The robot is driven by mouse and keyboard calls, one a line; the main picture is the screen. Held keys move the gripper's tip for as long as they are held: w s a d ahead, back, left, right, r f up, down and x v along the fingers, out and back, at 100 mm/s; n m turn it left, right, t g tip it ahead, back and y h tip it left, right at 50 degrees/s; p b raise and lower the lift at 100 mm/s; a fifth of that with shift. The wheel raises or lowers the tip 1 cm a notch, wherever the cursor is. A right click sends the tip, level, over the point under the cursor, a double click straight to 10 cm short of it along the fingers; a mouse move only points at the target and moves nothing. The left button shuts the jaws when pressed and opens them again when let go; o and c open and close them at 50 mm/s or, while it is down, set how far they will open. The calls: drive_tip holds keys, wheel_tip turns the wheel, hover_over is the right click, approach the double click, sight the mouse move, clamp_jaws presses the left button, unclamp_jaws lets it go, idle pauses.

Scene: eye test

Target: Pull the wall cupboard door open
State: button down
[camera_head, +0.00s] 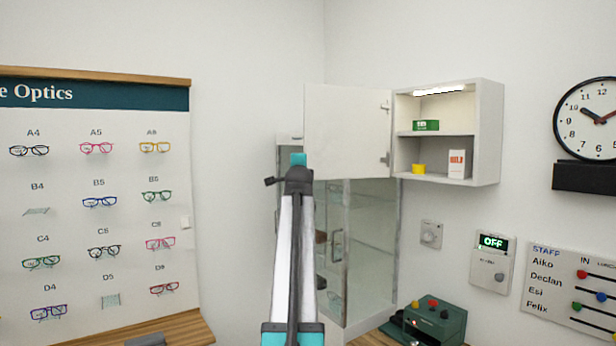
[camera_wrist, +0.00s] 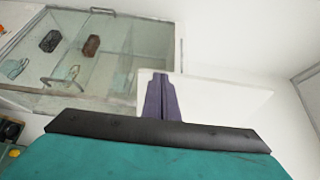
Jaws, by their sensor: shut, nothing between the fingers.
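The white wall cupboard (camera_head: 487,130) hangs at the right of the corner in the head view. Its door (camera_head: 348,125) stands wide open, swung out to the left of the cupboard body. My gripper's dark fingers (camera_wrist: 160,80) are closed together with nothing between them. In the wrist view they overlap a white panel (camera_wrist: 225,102), which looks like the door; whether they touch it I cannot tell. In the head view my arm's end is at the door's lower left edge, and the fingers are hidden there. No door handle is clearly visible.
The lit cupboard holds a green box (camera_head: 426,125), a yellow tub (camera_head: 418,169) and a white-orange box (camera_head: 457,163). A glass display cabinet (camera_head: 370,250) stands below the door. An eyeglasses board (camera_head: 75,210) is at left. A green device (camera_head: 435,322) sits lower right.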

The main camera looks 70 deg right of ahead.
drive_tip(key=shift+w+a, duration=0.8)
drive_tip(key=shift+a, duration=0.25)
